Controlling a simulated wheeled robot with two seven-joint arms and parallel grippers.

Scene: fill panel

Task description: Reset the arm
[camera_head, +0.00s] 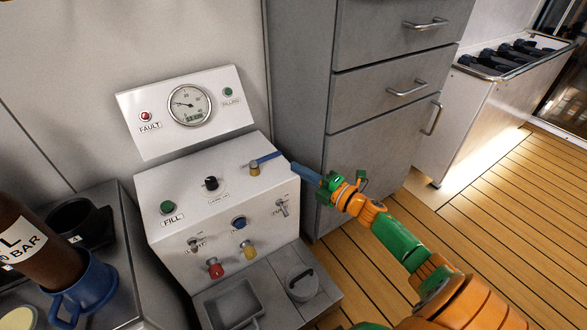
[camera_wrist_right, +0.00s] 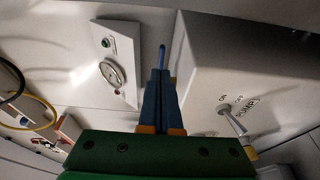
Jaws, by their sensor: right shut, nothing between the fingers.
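My right gripper (camera_head: 296,168) comes in from the lower right, its blue fingers shut and empty. Its tips are close to the blue lever (camera_head: 265,158) of a brass valve (camera_head: 254,169) on top of the white panel box (camera_head: 190,180). I cannot tell whether they touch. In the right wrist view the shut fingers (camera_wrist_right: 159,78) point at the upright blue lever (camera_wrist_right: 162,55). The pump toggle switch (camera_wrist_right: 232,120) is right of them there; in the head view it is at the panel's right side (camera_head: 282,205). My left gripper is not in view.
A gauge (camera_head: 189,104) and red fault light (camera_head: 146,116) are on the upright back plate. A green fill button (camera_head: 168,207) and black knob (camera_head: 211,183) are on the box. A blue mug (camera_head: 88,290) holds a brown bottle (camera_head: 35,245) at left. Grey drawers (camera_head: 385,60) stand behind.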

